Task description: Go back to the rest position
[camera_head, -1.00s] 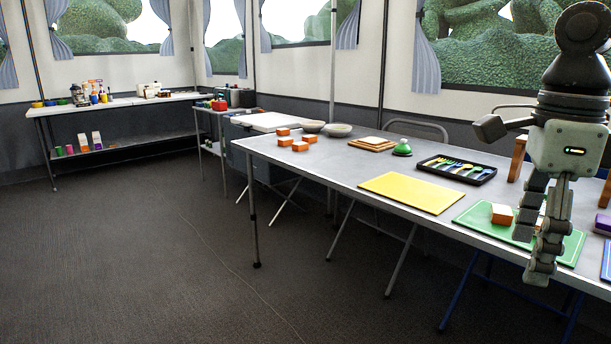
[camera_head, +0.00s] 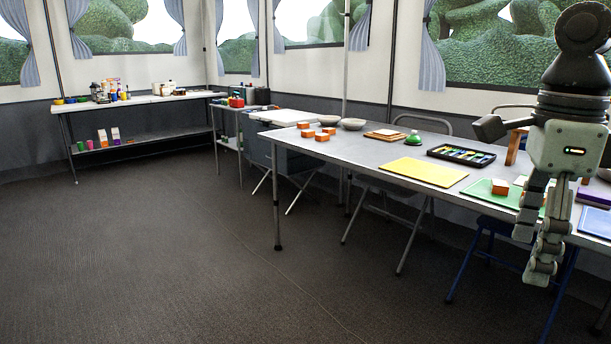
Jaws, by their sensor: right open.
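My right gripper (camera_head: 540,245) hangs at the right side of the head view, fingers pointing down. It is open and I see nothing held in it. It hangs in front of the long table's near edge and hides part of a green mat (camera_head: 480,190). An orange-and-white block (camera_head: 500,187) lies on that mat, just left of the fingers. My left gripper is not in view.
The long grey table (camera_head: 370,160) carries a yellow mat (camera_head: 423,172), a cutlery tray (camera_head: 461,154), bowls and several orange blocks (camera_head: 322,137). A shelf table (camera_head: 150,101) stands far left. The floor (camera_head: 150,250) at left is clear.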

